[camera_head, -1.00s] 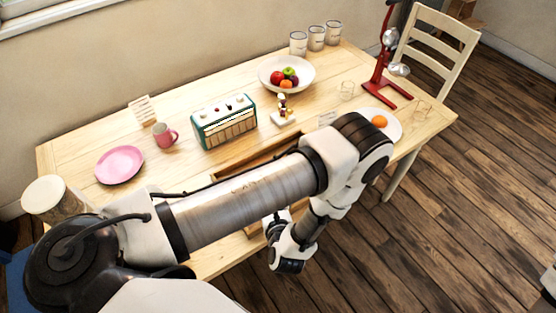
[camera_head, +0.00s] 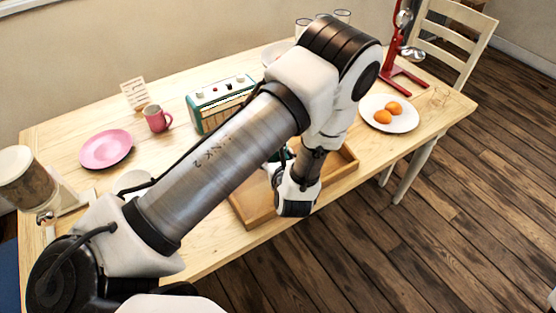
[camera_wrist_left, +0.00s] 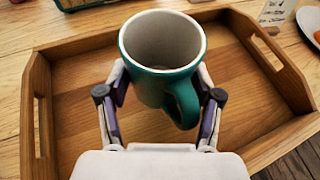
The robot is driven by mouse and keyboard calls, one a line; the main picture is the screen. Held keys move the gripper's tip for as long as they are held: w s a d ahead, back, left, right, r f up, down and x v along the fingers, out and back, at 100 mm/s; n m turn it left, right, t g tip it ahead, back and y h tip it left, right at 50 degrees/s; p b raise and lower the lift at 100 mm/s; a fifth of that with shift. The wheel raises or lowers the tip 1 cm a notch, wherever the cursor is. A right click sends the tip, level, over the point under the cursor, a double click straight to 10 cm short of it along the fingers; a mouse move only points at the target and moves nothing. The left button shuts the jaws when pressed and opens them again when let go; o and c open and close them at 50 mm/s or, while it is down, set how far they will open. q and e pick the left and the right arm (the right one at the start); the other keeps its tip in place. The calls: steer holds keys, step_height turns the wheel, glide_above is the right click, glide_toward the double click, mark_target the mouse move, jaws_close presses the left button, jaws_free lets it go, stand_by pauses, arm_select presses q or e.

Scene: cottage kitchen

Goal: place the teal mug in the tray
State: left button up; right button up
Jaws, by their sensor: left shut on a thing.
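The teal mug (camera_wrist_left: 147,88), pale inside, is upright between the fingers of my left gripper (camera_wrist_left: 160,97) in the left wrist view. Those fingers are shut on it, and its handle points back toward the gripper. The wooden tray (camera_wrist_left: 40,85), with handle slots in its end walls, lies under the mug. Whether the mug touches the tray floor I cannot tell. In the head view the tray (camera_head: 345,172) is partly hidden behind my left arm, and the mug is mostly hidden there. My right gripper is not in view.
A pink plate (camera_head: 106,149), a pink mug (camera_head: 157,118) and a teal radio (camera_head: 205,116) stand left of and behind the tray. A white plate with orange items (camera_head: 370,109) lies to its right. A red stand (camera_head: 394,70) is at the back right.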

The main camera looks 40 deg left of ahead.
arm_select(q)
steer(key=w+a, duration=0.2)
steer(key=w, duration=0.1)
steer(key=shift+w+a+p, duration=0.15)
steer(key=shift+a+p, duration=0.05)
steer(key=shift+p, duration=0.15)
steer(key=shift+w+a+f, duration=0.2)
steer(key=shift+f, duration=0.05)
step_height(320, 180, down, 2)
steer(key=shift+d+f+p, duration=0.15)
steer(key=shift+f+p, duration=0.1)
steer(key=shift+p, duration=0.2)
steer(key=shift+w+f, duration=0.1)
steer(key=shift+f, duration=0.4)
steer(key=o, duration=1.3)
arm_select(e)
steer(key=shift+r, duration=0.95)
